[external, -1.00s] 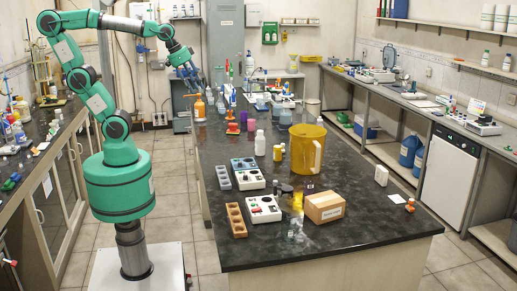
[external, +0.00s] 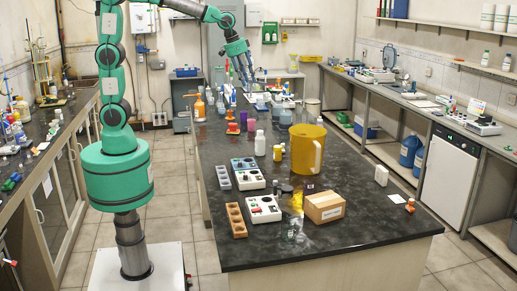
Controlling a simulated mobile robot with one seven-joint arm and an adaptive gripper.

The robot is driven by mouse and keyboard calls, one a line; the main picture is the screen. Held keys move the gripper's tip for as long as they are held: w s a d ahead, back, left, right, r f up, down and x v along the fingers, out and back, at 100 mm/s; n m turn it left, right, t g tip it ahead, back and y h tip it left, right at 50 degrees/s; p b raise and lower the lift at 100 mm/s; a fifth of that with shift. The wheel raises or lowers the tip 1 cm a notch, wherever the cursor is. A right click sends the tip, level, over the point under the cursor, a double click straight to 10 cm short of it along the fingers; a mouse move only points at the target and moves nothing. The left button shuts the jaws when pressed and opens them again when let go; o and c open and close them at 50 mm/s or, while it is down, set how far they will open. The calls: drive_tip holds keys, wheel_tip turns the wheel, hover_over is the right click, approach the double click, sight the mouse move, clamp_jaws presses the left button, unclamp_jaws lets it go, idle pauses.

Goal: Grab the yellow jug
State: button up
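The yellow jug (external: 304,152) stands upright on the dark island bench, right of the middle, with its handle on its right side. It is translucent amber-yellow. My gripper (external: 249,86) hangs at the end of the raised arm, above the far part of the bench. It is up and to the left of the jug, clearly apart from it. The fingers point down and look small; I cannot make out whether they are spread or closed. Nothing large shows between them.
A cardboard box (external: 324,207) sits in front of the jug. White bottles (external: 260,143), a yellow bottle (external: 278,153) and a purple cup (external: 251,125) stand to its left. Control boxes (external: 263,209) lie at the front left. Bare bench top lies right of the jug.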

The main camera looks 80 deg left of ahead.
drive_tip(key=w+d+f+g+p, duration=0.1)
drive_tip(key=w+d+f+p, duration=0.3)
drive_tip(key=w+f, duration=0.7)
drive_tip(key=w+d+f+g+p, duration=0.1)
drive_tip(key=w+d+f+p, duration=0.35)
drive_tip(key=w, duration=1.05)
drive_tip(key=shift+w+d+f+p, duration=0.25)
drive_tip(key=shift+w+f, duration=0.65)
drive_tip(key=shift+f, duration=1.35)
drive_tip(key=shift+w+d+f+p, duration=0.25)
drive_tip(key=shift+w+f, duration=0.6)
drive_tip(key=shift+f, duration=1.4)
drive_tip(key=shift+w+d+f+p, duration=0.25)
drive_tip(key=shift+w+f, duration=0.65)
drive_tip(key=shift+f, duration=1.35)
drive_tip(key=b, duration=0.1)
hover_over(316, 171)
wheel_tip(316, 171, down, 8)
drive_tip(key=shift+s+a, duration=0.15)
drive_tip(key=shift+s, duration=0.1)
drive_tip(key=shift+f, duration=0.1)
drive_tip(key=shift+w+f+b, duration=0.25)
drive_tip(key=shift+f+b, duration=0.05)
drive_tip(key=shift+f, duration=1.05)
drive_tip(key=shift+w+f+b, duration=0.2)
drive_tip(key=shift+f+b, duration=0.1)
drive_tip(key=shift+f, duration=1.05)
